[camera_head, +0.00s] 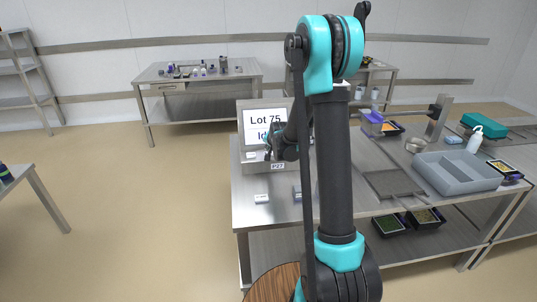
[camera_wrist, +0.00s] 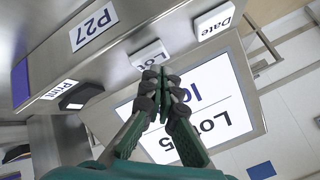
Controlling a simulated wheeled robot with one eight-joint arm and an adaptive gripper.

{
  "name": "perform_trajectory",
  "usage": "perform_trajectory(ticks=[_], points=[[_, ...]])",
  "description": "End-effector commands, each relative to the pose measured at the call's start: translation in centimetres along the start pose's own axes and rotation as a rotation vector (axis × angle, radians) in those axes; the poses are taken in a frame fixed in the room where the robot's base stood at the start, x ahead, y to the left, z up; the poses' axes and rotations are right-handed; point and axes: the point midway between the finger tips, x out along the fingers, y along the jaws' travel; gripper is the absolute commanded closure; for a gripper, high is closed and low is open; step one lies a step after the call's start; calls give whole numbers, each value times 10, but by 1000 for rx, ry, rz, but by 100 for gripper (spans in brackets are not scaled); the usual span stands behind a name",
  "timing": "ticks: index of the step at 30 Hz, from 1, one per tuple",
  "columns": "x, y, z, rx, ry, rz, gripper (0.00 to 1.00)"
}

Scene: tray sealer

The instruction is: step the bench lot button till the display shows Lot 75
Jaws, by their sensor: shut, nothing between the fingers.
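The display (camera_head: 256,121) on the grey bench unit reads "Lot 75" with "Id" below, partly covered by my arm. It appears upside down in the wrist view (camera_wrist: 225,90), where my fingers hide part of the lot number. A white button (camera_wrist: 150,54), its label hard to read, sits between the Date button (camera_wrist: 216,21) and the dark Print button (camera_wrist: 80,95). My gripper (camera_wrist: 165,76) is shut and empty, its tips in front of the display and close to the white middle button; I cannot tell whether they touch it. In the head view my gripper (camera_head: 272,152) is at the unit's front.
A P27 label (camera_wrist: 94,26) is on the unit. A small white block (camera_head: 262,198) lies on the bench (camera_head: 245,214) before it. A grey tray (camera_head: 455,172), a spray bottle (camera_head: 475,139) and a teal case (camera_head: 484,126) stand at the right. The floor to the left is open.

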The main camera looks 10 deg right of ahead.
Motion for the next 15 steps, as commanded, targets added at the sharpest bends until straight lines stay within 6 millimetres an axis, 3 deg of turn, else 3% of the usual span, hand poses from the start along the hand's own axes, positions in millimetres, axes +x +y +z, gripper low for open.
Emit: perform_trajectory(ticks=[15], points=[[-7,-5,-5,0,0,0,100]])
